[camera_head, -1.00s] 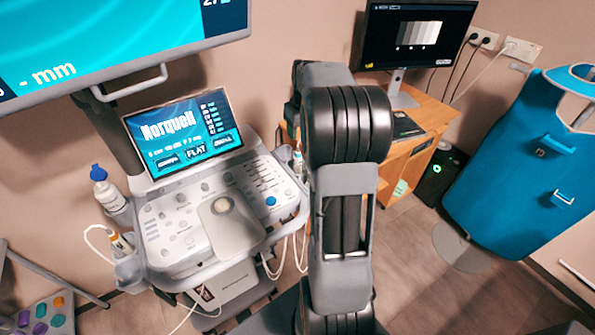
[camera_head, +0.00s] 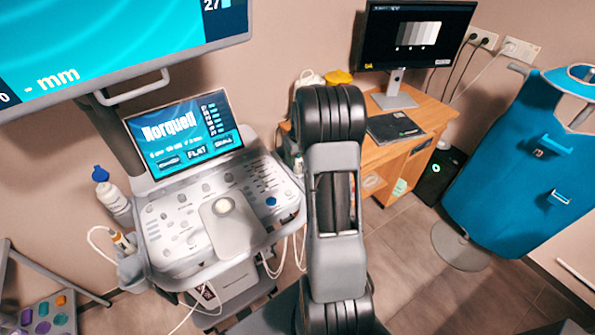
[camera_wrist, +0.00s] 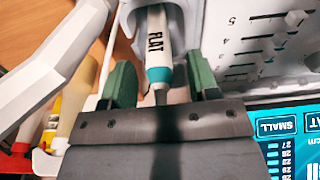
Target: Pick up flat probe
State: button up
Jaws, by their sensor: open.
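The flat probe (camera_wrist: 158,45) is in the wrist view, a white body marked FLAT with a teal band and a dark grey narrower end. Its far end sits in a white holder at the console's edge. My gripper (camera_wrist: 161,82) is open, with one green-padded finger on each side of the probe. Whether either pad touches it I cannot tell. In the head view my arm hides my gripper.
The ultrasound console (camera_head: 180,243) stands left of my arm. Another probe (camera_head: 122,243) with an orange band sits at its left side. A bottle (camera_head: 110,195) stands nearby. A wooden desk (camera_head: 425,118) with a monitor (camera_head: 415,38) is at the back right.

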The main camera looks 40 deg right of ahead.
jog(key=shift+f, duration=0.4)
grip_shut()
dwell(0.4)
